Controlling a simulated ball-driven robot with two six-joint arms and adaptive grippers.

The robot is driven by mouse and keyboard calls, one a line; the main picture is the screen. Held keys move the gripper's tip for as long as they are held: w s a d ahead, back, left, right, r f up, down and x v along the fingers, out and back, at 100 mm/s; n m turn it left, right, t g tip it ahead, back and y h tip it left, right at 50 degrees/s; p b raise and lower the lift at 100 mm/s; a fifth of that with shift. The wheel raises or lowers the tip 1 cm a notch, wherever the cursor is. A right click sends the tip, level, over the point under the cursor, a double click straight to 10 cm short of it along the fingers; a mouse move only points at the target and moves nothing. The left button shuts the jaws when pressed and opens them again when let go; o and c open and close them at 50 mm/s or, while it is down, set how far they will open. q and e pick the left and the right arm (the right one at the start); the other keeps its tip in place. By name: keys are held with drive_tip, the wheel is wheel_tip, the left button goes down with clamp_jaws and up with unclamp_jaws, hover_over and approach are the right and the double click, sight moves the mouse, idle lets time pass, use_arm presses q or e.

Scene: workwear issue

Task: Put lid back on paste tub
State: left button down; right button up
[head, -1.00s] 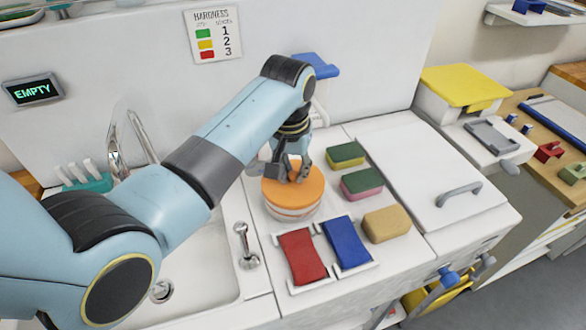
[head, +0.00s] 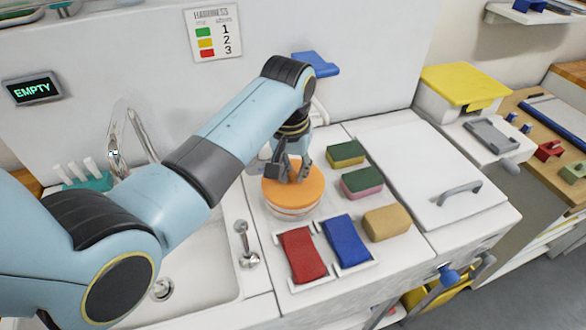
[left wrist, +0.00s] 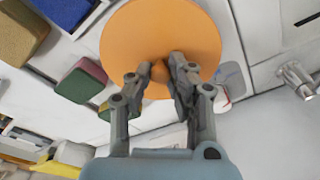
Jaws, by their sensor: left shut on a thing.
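The orange lid (head: 291,186) is on or just over the top of the paste tub (head: 293,211), a round whitish container on the white counter. I cannot tell whether the lid is fully seated. My left gripper (head: 293,174) comes down from above and is shut on the lid's small centre knob. In the left wrist view the lid (left wrist: 130,38) is a wide orange disc, and the gripper's fingers (left wrist: 163,70) close around its knob. The disc hides most of the tub there. My right gripper is not in view.
A red cloth (head: 302,255) and a blue cloth (head: 346,241) lie in front of the tub. Several sponges, including a tan one (head: 386,224), are to its right. A sink with a tap (head: 247,244) is on the left. A white hatch (head: 430,170) lies further right.

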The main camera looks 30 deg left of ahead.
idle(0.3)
use_arm(q)
drive_tip(key=c, duration=0.7)
unclamp_jaws()
drive_tip(key=shift+o, duration=0.2)
drive_tip(key=shift+r, duration=3.45)
clamp_jaws()
